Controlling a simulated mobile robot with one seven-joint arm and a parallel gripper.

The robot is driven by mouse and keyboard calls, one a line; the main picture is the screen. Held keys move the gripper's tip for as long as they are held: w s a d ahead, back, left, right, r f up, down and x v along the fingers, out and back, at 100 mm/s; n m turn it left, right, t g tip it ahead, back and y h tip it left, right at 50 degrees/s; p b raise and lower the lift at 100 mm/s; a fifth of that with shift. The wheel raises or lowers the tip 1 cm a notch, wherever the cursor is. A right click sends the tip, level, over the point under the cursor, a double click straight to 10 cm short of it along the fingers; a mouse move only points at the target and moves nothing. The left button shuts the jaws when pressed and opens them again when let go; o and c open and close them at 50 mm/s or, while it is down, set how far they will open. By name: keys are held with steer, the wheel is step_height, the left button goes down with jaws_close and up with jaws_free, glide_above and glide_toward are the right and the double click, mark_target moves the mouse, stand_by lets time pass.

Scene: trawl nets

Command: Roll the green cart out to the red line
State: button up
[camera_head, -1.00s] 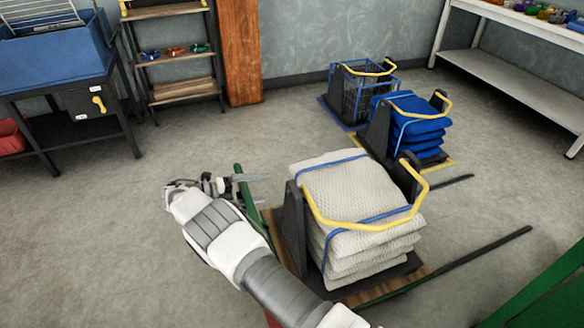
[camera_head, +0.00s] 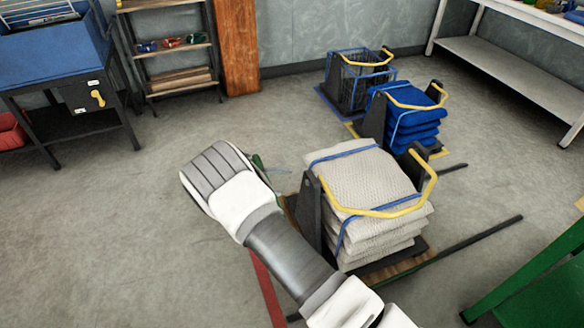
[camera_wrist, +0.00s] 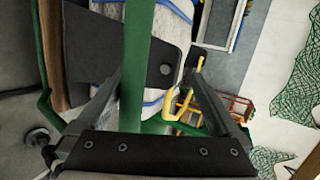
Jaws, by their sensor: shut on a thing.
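The green cart has a wooden deck (camera_head: 402,268) with green edging and carries a strapped stack of beige netting (camera_head: 370,182). A dark upright and a yellow handle (camera_head: 385,212) stand around that load. In the head view my forearm hides my gripper and most of the cart's near left side. In the wrist view a green bar (camera_wrist: 136,60) of the cart runs between the fingers of my gripper (camera_wrist: 155,80), which is shut on it. The red line (camera_head: 266,288) shows on the floor left of the cart, partly behind my arm.
Two more loaded carts stand behind, one with blue bundles (camera_head: 405,122) and one with a wire basket (camera_head: 358,85). Dark bars (camera_head: 470,240) lie on the floor right of the cart. A green bench (camera_head: 540,285) is at lower right. The left floor is clear.

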steer(key=s+d+r+m+g+h, duration=0.1)
steer(key=d+r+h, duration=0.3)
steer(key=r, duration=0.5)
steer(key=shift+s+d+r+m, duration=0.15)
steer(key=shift+s+m, duration=0.3)
steer(key=shift+m, duration=0.15)
steer(key=w+a+f+n+t+y, duration=0.1)
steer(key=w+a+f+n+y, duration=0.1)
steer(key=a+f+y, duration=0.35)
steer(key=s+a+h+b, duration=0.1)
steer(key=s+a+b, duration=0.2)
steer(key=a, duration=0.5)
steer(key=s+a+r+b, duration=0.1)
steer(key=s+a+b, duration=0.1)
steer(key=s+a, duration=0.3)
steer(key=a, duration=0.3)
steer(key=shift+a+h+b, duration=0.15)
steer(key=shift+h+b, duration=0.2)
steer(key=shift+b, duration=0.05)
steer(key=shift+r, duration=0.15)
